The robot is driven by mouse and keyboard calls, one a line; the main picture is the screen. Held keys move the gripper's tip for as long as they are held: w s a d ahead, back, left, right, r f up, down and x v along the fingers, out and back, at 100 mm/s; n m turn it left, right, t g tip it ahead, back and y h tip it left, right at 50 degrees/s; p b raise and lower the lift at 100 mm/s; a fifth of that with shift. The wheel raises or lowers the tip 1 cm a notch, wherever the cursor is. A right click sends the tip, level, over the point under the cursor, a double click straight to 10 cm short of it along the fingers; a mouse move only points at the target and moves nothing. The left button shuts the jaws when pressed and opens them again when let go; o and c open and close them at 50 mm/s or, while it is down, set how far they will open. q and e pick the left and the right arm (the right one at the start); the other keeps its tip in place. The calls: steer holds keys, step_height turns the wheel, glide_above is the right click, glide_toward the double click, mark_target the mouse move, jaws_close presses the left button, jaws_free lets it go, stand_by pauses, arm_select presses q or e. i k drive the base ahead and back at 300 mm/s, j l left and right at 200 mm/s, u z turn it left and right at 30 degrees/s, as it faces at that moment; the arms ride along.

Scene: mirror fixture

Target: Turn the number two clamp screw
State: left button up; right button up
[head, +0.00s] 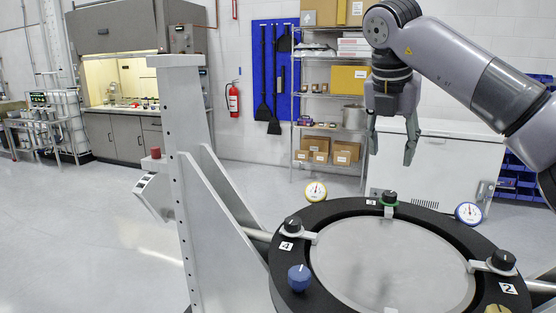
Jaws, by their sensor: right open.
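The mirror fixture is a black ring (345,212) around a grey round disc (390,262) at the lower right. The number two clamp screw (503,260) is a black knob on a pale clamp at the ring's right side, beside a white "2" label (508,288). My right gripper (388,162) comes in from the upper right. It is open and empty, pointing down in the air above the ring's far side, up and left of the number two screw and apart from it. My left gripper is out of view.
Other black knobs sit by the "4" label (286,246) and at the far edge, with a green collar (390,198). A blue knob (299,277) is on the near left. Two dial gauges (316,191) (468,213) stand beyond the ring. A grey upright frame (180,130) rises left.

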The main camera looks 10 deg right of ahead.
mark_target(502, 262)
steer(key=k+j, duration=0.3)
steer(key=k, duration=0.15)
steer(key=k+j, duration=0.3)
steer(key=k, duration=0.15)
steer(key=k+j, duration=0.3)
steer(key=k, duration=0.15)
